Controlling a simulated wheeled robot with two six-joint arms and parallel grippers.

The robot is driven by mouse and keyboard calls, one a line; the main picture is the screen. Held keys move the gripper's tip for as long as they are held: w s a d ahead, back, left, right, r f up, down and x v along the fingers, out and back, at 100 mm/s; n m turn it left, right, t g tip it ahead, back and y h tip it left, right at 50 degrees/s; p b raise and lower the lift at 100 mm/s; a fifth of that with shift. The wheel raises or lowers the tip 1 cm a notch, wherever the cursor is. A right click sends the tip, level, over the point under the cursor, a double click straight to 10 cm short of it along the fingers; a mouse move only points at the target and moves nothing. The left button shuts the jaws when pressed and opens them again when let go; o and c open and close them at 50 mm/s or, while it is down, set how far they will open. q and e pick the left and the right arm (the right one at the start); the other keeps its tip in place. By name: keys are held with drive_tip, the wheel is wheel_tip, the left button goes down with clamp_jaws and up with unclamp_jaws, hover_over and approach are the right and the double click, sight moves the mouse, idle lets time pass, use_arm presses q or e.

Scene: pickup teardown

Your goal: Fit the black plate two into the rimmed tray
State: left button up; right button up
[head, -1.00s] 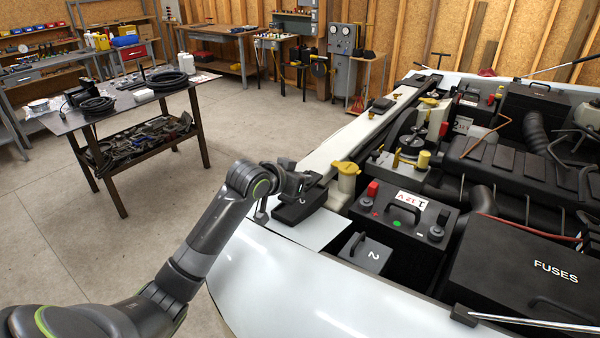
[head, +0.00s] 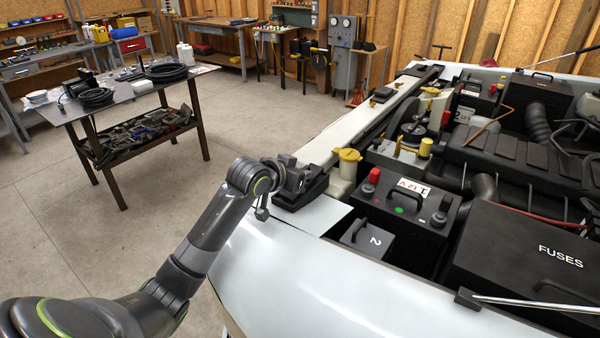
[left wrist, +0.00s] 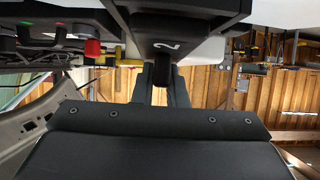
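In the left wrist view, which looks upside down, a dark piece marked 2 (left wrist: 195,42) sits just beyond my left fingers (left wrist: 164,88). A black knob or handle lies between the fingers; whether they press on it is unclear. I cannot pick out the rimmed tray with certainty. My right gripper is out of view.
A grey handled box marked 2 (head: 362,241) sits in the bay beside the 12V battery (head: 405,207). A yellow-capped reservoir (head: 346,168) stands close behind my gripper. The FUSES box (head: 530,255) is at right. A table (head: 130,93) with coiled hoses stands at back left.

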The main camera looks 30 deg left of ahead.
use_arm(q)
drive_tip(key=o, duration=0.6)
drive_tip(key=shift+s+d+f, duration=0.1)
drive_tip(key=shift+s+f, duration=0.05)
drive_tip(key=shift+f, duration=0.35)
drive_tip(key=shift+c, duration=0.2)
drive_tip(key=shift+s, duration=0.1)
drive_tip(key=shift+s+a+r, duration=0.15)
drive_tip(key=shift+s+a, duration=0.05)
drive_tip(key=shift+a, duration=0.05)
drive_tip(key=b+v, duration=0.3)
drive_tip(key=v, duration=1.4)
drive_tip(key=shift+w+d+r, duration=0.15)
drive_tip(key=shift+d+r, duration=0.15)
drive_tip(key=shift+d, duration=0.05)
